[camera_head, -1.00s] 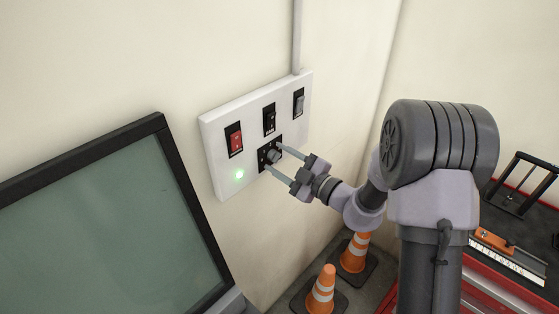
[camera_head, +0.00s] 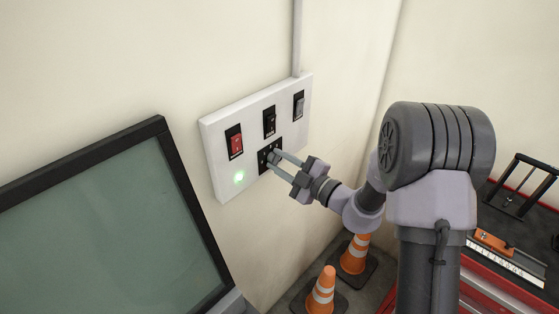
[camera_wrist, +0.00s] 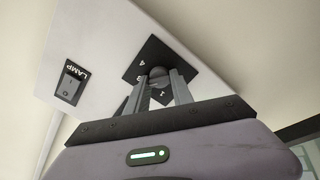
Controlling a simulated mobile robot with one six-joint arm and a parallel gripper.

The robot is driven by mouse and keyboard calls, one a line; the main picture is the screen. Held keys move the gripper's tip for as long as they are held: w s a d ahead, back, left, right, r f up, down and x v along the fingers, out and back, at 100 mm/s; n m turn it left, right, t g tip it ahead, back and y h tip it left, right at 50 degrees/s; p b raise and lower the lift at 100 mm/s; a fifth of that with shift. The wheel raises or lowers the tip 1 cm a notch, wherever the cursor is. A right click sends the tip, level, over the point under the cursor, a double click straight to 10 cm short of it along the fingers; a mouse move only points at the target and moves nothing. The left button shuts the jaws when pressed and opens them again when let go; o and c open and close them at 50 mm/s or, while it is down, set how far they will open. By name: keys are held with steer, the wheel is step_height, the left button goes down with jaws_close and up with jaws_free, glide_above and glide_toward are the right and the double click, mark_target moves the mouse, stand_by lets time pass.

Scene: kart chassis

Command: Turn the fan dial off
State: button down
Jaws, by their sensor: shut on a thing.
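The fan dial (camera_wrist: 157,77) is a round dark grey knob on a black square plate with white marks, low on a white wall panel (camera_head: 215,130). In the head view the black dial plate (camera_head: 264,163) shows, but the knob is mostly hidden by the fingers. My gripper (camera_head: 273,154) reaches the dial from the right. In the wrist view my gripper (camera_wrist: 163,82) has one finger on each side of the knob and is shut on it. The knob's exact pointing direction is hard to read.
A screen (camera_head: 100,215) stands left. Traffic cones (camera_head: 321,290) stand below.

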steer(key=n, duration=0.3)
steer(key=shift+p, duration=0.4)
steer(key=n, duration=0.7)
steer(key=shift+f+n+b, duration=0.15)
steer(key=shift+n+b, duration=0.25)
steer(key=shift+f+n+b, duration=0.1)
steer(key=shift+n+b, duration=4.6)
steer(key=shift+n, duration=2.7)
steer(key=c, duration=1.1)
jaws_free()
